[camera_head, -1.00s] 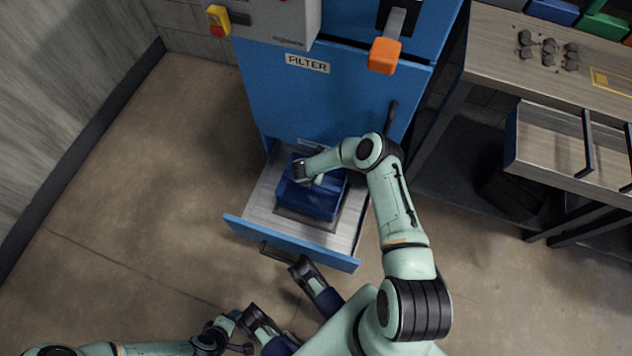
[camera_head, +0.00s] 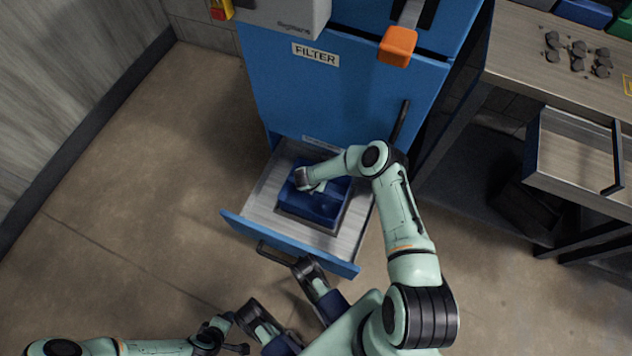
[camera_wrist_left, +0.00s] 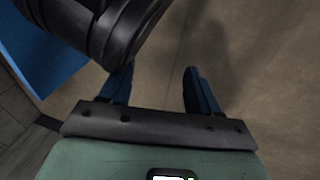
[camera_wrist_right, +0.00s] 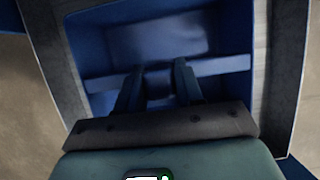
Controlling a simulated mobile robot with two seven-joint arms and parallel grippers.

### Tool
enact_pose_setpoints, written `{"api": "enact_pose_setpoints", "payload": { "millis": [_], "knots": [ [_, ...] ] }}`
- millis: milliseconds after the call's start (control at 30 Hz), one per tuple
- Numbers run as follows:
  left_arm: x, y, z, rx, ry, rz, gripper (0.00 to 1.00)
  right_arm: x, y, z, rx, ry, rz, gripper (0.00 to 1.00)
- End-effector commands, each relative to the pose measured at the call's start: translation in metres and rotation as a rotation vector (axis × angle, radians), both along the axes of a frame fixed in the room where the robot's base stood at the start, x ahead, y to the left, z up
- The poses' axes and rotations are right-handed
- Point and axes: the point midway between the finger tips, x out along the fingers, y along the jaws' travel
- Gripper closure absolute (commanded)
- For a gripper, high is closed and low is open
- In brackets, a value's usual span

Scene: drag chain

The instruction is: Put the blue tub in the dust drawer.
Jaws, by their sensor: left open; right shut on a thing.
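The blue tub (camera_head: 322,207) is inside the open dust drawer (camera_head: 262,212), within a dark square outline on its floor. I cannot tell whether it touches the floor. My right gripper (camera_head: 304,181) is shut on the tub's crossbar (camera_wrist_right: 160,78); its fingers (camera_wrist_right: 159,86) straddle the bar in the right wrist view, with the tub's open inside around them. My left gripper (camera_wrist_left: 160,90) is open and empty over the brown floor, its two blue fingers apart. In the head view it is low, near the bottom edge.
The blue filter cabinet (camera_head: 340,100) stands behind the drawer, with an orange handle (camera_head: 397,45) above. A workbench (camera_head: 530,60) with a pulled-out tray (camera_head: 575,150) is at right. The floor (camera_head: 140,180) to the left is clear.

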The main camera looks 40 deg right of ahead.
Motion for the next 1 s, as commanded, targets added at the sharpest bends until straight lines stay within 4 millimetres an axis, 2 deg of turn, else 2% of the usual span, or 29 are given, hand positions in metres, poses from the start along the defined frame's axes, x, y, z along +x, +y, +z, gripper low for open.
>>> {"api": "enact_pose_setpoints", "payload": {
  "millis": [100, 133, 200, 567, 667, 800, 1000],
  "knots": [
    [-0.003, 0.0, -0.003, -0.001, 0.011, 0.0, 0.38, 0.0, 0.0, -0.004, -0.001, 0.0, 0.0, 1.0],
    [-0.003, 0.0, -0.003, -0.001, 0.011, 0.0, 0.38, 0.0, 0.0, -0.004, 0.0, 0.001, 0.0, 0.54],
    [-0.003, 0.0, -0.003, -0.001, 0.01, 0.0, 0.38, 0.0, 0.0, -0.003, 0.0, 0.001, 0.0, 0.38],
    [0.0, 0.0, 0.001, 0.0, -0.001, 0.0, 0.38, 0.0, -0.001, 0.002, 0.0, 0.0, -0.001, 0.38],
    [0.009, -0.001, 0.011, 0.002, -0.033, -0.001, 0.38, -0.002, 0.004, 0.013, 0.0, 0.0, 0.001, 0.38],
    [0.03, -0.005, 0.034, 0.004, -0.103, -0.006, 0.38, -0.006, 0.012, 0.039, 0.0, -0.001, 0.003, 0.38],
    [0.003, -0.019, 0.051, -0.032, -0.035, -0.032, 0.38, -0.014, 0.027, 0.08, 0.0, -0.001, 0.003, 0.38]
  ]
}}
